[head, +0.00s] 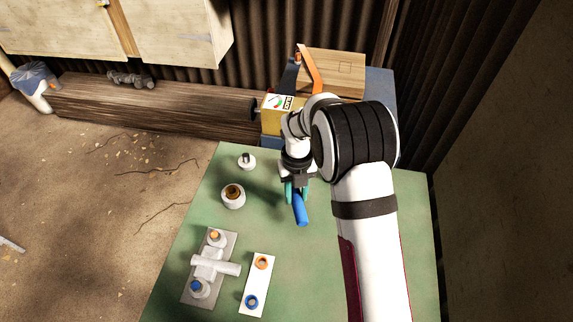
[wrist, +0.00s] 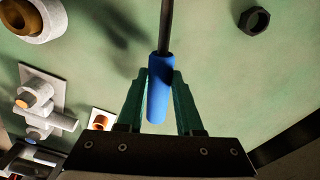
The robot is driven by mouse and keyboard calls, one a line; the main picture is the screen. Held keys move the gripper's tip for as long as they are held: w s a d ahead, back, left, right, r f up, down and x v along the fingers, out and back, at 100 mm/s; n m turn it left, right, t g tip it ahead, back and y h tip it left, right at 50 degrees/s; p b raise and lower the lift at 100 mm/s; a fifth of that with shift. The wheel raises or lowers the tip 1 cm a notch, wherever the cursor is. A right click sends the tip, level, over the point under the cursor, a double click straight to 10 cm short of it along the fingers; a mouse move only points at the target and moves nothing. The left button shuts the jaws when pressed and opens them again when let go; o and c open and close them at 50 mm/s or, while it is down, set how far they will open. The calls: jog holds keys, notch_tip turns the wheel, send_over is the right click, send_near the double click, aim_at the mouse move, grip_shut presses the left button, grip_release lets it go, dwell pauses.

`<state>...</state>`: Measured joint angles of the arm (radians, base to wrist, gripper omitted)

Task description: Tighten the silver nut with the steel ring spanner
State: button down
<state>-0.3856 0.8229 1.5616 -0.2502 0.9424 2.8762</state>
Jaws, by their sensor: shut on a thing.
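My gripper (head: 297,190) is over the green table, its teal fingers shut on the blue handle (head: 301,212) of a tool. In the wrist view the handle (wrist: 160,88) sits between the fingertips (wrist: 160,74), and a dark shaft (wrist: 167,25) runs from it past the top edge. The tool's head is out of view, so I cannot tell if it is the ring spanner. A dark hex nut (wrist: 254,20) lies on the table at upper right in the wrist view. No nut that is clearly silver shows.
A grey plate (head: 229,246) carries a pale fitting with orange and blue ends. A white board (head: 258,280) bears an orange and a blue ring. A white round pot (head: 233,197) with brown inside and a small white piece (head: 247,162) stand left of my gripper.

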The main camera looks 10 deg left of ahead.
jog(key=shift+r, duration=1.15)
dwell(2.1)
jog(key=shift+r, duration=1.9)
